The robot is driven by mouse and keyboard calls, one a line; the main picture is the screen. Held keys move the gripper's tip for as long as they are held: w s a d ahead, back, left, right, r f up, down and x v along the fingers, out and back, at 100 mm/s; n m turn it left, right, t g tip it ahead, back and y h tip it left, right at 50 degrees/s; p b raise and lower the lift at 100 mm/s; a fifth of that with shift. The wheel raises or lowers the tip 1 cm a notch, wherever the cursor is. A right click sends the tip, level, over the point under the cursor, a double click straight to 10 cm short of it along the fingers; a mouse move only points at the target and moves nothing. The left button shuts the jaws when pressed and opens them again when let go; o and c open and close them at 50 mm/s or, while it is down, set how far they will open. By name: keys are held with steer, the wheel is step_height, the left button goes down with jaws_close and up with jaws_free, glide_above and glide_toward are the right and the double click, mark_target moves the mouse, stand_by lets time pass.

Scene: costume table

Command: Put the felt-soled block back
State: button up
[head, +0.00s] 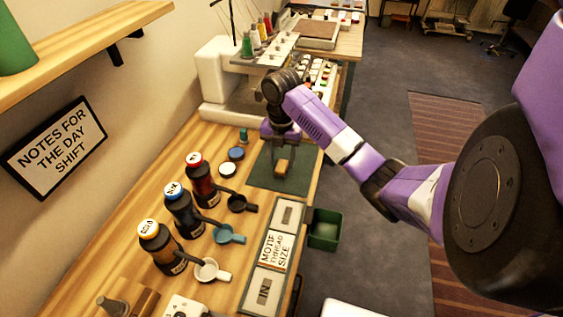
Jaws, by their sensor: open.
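A small tan block (282,167), which looks like the felt-soled block, is at the dark green mat (262,178) on the wooden table. Its underside is hidden, so I cannot see any felt. My gripper (282,157) points down over the mat, directly at the block. Its jaws are open; at this size I cannot tell whether the fingers touch the block or stand just beside it.
Dark bottles (184,210), small cups (228,234) and round lids (236,154) stand left of the mat. A white sewing machine (222,85) stands behind. A framed sign panel (272,250) lies in front. A green bin (325,229) is beyond the table's right edge.

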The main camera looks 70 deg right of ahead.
mark_target(282, 165)
step_height(282, 165, up, 10)
steer(key=p, duration=0.2)
steer(key=shift+p, duration=0.4)
